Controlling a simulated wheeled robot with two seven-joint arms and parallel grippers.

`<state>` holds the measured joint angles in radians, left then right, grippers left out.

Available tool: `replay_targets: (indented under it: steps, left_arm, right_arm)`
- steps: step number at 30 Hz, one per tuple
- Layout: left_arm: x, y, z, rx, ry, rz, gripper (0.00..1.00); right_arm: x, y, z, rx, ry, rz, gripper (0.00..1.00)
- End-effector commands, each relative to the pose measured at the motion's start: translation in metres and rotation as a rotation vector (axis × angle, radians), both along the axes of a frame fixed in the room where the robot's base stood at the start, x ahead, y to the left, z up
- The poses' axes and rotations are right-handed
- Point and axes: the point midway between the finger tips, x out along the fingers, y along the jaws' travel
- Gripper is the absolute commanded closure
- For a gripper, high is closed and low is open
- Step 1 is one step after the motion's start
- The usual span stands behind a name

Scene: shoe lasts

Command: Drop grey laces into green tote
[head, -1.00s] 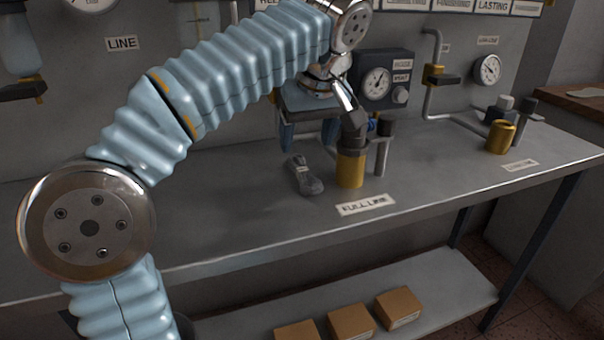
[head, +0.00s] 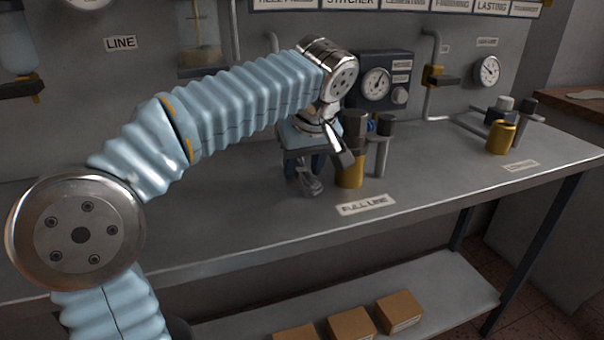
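A small grey bundle (head: 311,186) with an elongated shape, which I take for the grey laces, lies on the grey bench (head: 240,215) left of a gold cylinder. My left gripper (head: 305,172) has come down over it from above, with its blue fingers at the bundle's upper part. The gripper hides that part, and I cannot tell whether the fingers are apart from it or pressed on it. The bundle's lower end shows below the fingers, on the bench. No green tote shows in this view. My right gripper is not in view.
The gold cylinder (head: 349,171) with a dark top stands close right of my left gripper, beside a grey post (head: 382,155). A gauge box (head: 384,80) is behind. Another gold cylinder (head: 501,137) stands farther right. Several brown boxes (head: 399,310) sit on the lower shelf.

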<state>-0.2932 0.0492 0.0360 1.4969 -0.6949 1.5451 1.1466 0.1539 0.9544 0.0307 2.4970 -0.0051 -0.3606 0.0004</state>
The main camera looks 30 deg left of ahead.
Motion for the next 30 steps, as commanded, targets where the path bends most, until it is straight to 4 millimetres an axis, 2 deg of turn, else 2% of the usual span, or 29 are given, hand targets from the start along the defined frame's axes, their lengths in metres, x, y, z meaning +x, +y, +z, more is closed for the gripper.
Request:
replay_targets:
  steps: [1, 8, 15, 20, 24, 30]
  left_arm:
    - [0.000, 0.000, 0.000, 0.000, 0.000, 0.000, 0.63]
    - [0.000, 0.000, 0.000, 0.000, 0.000, 0.000, 0.97]
    - [0.000, 0.000, 0.002, 0.000, 0.000, 0.000, 0.97]
    - [0.001, 0.000, 0.013, -0.001, -0.002, 0.000, 0.97]
    - [0.000, -0.003, 0.037, -0.002, -0.003, -0.002, 0.97]
    - [-0.022, -0.033, 0.080, -0.001, -0.004, -0.005, 0.97]
  right_arm:
    - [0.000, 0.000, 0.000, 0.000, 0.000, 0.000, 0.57]
    - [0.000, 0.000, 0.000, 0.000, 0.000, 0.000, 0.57]
    - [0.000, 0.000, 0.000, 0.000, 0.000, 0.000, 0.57]
    - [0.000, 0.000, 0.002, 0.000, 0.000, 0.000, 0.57]
    - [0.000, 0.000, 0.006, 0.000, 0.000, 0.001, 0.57]
    - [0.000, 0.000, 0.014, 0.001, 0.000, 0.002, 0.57]
